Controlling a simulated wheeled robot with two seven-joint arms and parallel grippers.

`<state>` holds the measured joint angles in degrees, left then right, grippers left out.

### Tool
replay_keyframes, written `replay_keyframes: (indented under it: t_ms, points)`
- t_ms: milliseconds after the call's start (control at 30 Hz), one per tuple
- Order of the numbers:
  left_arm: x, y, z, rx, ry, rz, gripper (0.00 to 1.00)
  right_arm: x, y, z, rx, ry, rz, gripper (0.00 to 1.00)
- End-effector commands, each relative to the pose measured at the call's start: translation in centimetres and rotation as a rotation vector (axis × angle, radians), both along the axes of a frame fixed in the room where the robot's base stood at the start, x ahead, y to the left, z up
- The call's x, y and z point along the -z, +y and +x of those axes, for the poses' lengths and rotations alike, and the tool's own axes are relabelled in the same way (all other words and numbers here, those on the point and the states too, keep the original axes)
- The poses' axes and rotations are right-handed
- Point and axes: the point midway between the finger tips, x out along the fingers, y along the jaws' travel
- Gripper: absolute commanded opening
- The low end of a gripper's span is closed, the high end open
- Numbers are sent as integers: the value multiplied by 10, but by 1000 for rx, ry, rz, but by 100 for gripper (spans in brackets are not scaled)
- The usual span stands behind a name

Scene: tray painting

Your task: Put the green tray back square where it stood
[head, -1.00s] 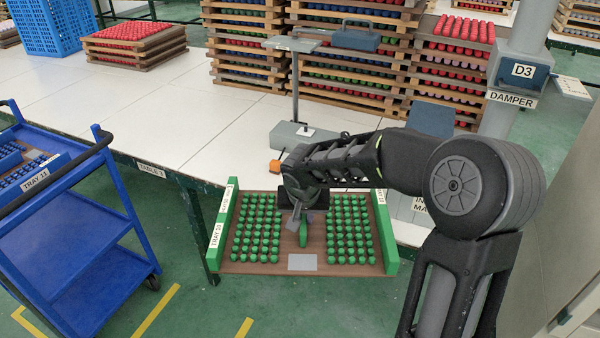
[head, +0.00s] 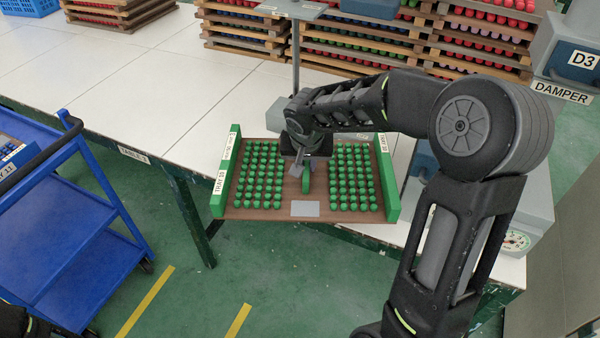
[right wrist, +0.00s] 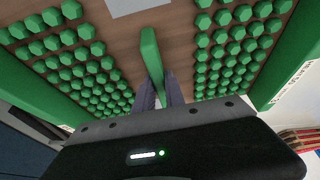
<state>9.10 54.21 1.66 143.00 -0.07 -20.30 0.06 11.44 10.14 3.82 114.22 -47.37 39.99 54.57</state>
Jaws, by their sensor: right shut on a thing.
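The green tray (head: 323,208) has a brown board, green side walls and rows of green knobs on both halves. It shows at the front edge of the white table, its near part reaching out past the edge over the floor. My right gripper (head: 305,178) is shut on the tray's green middle handle (head: 306,184). In the right wrist view the two fingers (right wrist: 163,92) close on the handle (right wrist: 151,58), with knobs on both sides. Whether the tray touches the table is hidden. My left gripper is not in view.
The white table (head: 130,85) is clear to the left. A grey stand (head: 295,60) is behind the tray, with stacked wooden trays (head: 400,45) beyond. A blue cart (head: 75,250) stands at left. The damper unit (head: 568,90) is at right.

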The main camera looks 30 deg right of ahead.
Motion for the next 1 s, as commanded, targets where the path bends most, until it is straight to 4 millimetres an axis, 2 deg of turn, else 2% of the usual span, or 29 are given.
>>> replay_keyframes:
  t_ms: [67, 400, 767, 867, 1000]
  points:
    - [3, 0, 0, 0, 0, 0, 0, 2, 0, 1, -1, -4, -1, 0]
    - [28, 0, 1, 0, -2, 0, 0, 47, 0, 1, -1, -4, -1, 0]
    - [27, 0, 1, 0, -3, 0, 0, 48, 0, 2, -1, -5, -1, 0]
    - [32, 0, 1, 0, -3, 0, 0, 55, 0, 1, -1, -4, 0, 0]
    - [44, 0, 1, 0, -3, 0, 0, 76, 0, 1, -1, -2, -1, 0]
